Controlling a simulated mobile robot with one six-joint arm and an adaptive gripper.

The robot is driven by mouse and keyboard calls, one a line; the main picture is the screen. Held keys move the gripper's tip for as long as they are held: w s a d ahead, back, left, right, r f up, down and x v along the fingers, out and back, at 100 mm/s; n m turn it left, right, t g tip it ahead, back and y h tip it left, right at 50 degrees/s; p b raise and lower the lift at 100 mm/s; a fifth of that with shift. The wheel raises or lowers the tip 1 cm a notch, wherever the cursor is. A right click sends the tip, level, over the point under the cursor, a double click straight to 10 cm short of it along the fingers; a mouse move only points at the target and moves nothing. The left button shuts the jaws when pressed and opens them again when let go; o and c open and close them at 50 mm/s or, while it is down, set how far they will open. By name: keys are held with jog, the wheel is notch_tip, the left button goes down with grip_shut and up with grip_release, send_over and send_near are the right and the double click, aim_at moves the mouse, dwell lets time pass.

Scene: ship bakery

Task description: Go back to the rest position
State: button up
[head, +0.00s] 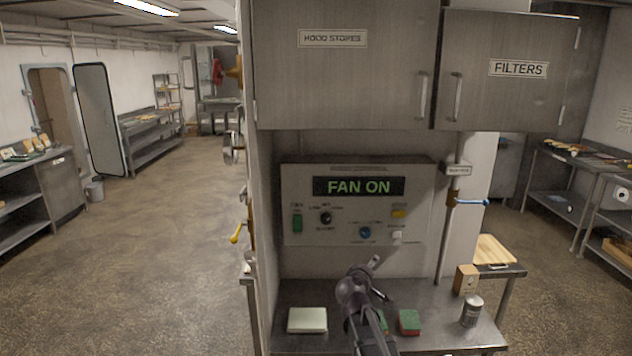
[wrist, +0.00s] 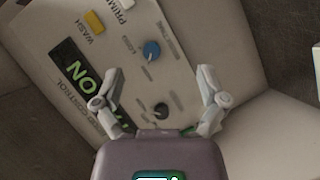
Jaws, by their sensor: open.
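My gripper (head: 381,279) is in front of the lower part of the hood control panel (head: 300,178), above the steel counter. In the wrist view my gripper (wrist: 160,72) has its two fingers spread wide with nothing between them. The panel face (wrist: 185,75) lies beyond the fingers, tilted in that view. The panel's display (head: 358,186) reads FAN ON in green. Below it are a green switch (head: 297,223), a black knob (head: 326,218), a blue knob (head: 365,232), a yellow button (head: 399,213) and a white button (head: 397,235).
The counter (head: 290,345) holds a pale block (head: 307,320), a green and red sponge (head: 409,321), a can (head: 472,310) and a wooden box (head: 466,279). Steel cabinets (head: 345,75) hang above. Open floor (head: 170,250) lies left.

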jog(key=s+d+f+m+g+b, duration=0.1)
jog(key=s+d+f+m+g, duration=0.3)
jog(key=s, duration=0.3)
jog(key=s+d+f+m+g, duration=0.1)
jog(key=s+f+m+g, duration=0.15)
jog(key=s+f, duration=0.35)
jog(key=s+a+f+m+g+y, duration=0.1)
jog(key=s+a+f+g+y, duration=0.1)
jog(key=s, duration=0.5)
jog(key=s+a+f+m+g+y+b, duration=0.1)
jog(key=s+a+f+g+y, duration=0.1)
jog(key=s, duration=0.5)
jog(key=shift+s+f+g+y, duration=0.35)
jog(key=shift+f+g+y, duration=0.65)
jog(key=shift+g, duration=0.45)
jog(key=shift+r, duration=0.15)
